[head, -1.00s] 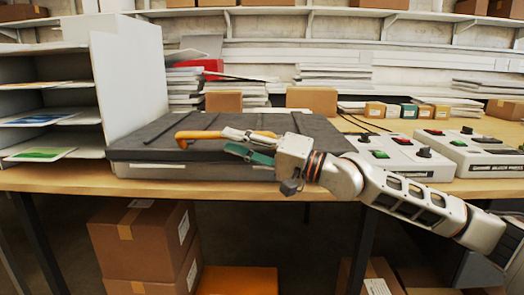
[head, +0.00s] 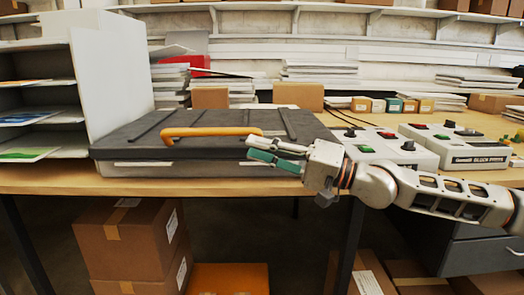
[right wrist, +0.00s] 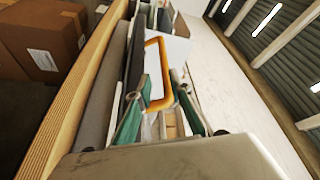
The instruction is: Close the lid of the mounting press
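The mounting press has a dark grey lid (head: 225,120) over a low light-grey base (head: 185,168). The lid lies flat over the base with no clear gap in the head view. Its orange handle (head: 210,132) runs along the front of the lid. My right gripper (head: 262,149) is in front of the press, by the handle's right end, with its fingers apart and empty. In the right wrist view the handle (right wrist: 154,72) shows beyond and between the spread green fingers. My left gripper is not in view.
A white shelf unit (head: 105,75) stands left of the press. Control boxes (head: 470,150) are on the wooden table to the right. Stacked boards and small cartons line the back. Cardboard boxes (head: 130,235) are under the table.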

